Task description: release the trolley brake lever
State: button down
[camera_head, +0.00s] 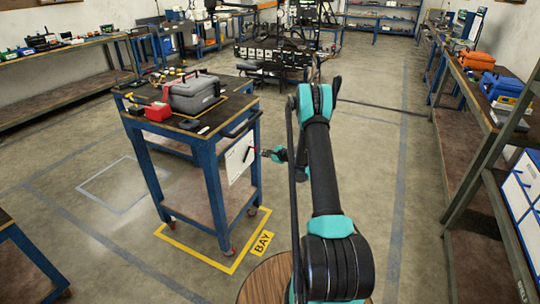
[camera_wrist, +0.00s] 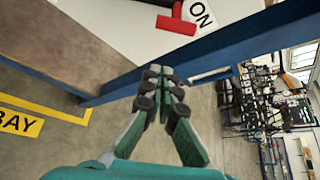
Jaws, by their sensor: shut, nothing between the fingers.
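The blue-framed trolley (camera_head: 213,185) stands inside the yellow bay marking in the head view. A white panel (camera_head: 238,162) hangs on its right end, below the black push handle (camera_head: 242,124). In the wrist view the red brake lever (camera_wrist: 176,22), T-shaped, lies against the white panel (camera_wrist: 120,22) beside the printed word "ON" (camera_wrist: 201,14). My gripper (camera_wrist: 163,76) is shut and empty, apart from the lever. In the head view my gripper (camera_head: 266,153) is just right of the panel.
The trolley top carries a grey toolbox (camera_head: 193,92), a red box (camera_head: 158,111) and small tools. A blue trolley leg (camera_wrist: 118,85) runs close to my fingers. A workbench (camera_head: 475,95) lines the right side. The floor (camera_head: 385,200) between is clear.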

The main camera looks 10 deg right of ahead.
jog(key=shift+s+a+r, duration=0.35)
jog(key=shift+a+r, duration=0.25)
jog(key=shift+r, duration=0.15)
jog(key=shift+s+a+r, duration=0.3)
jog(key=shift+a+r, duration=0.25)
jog(key=shift+r, duration=0.15)
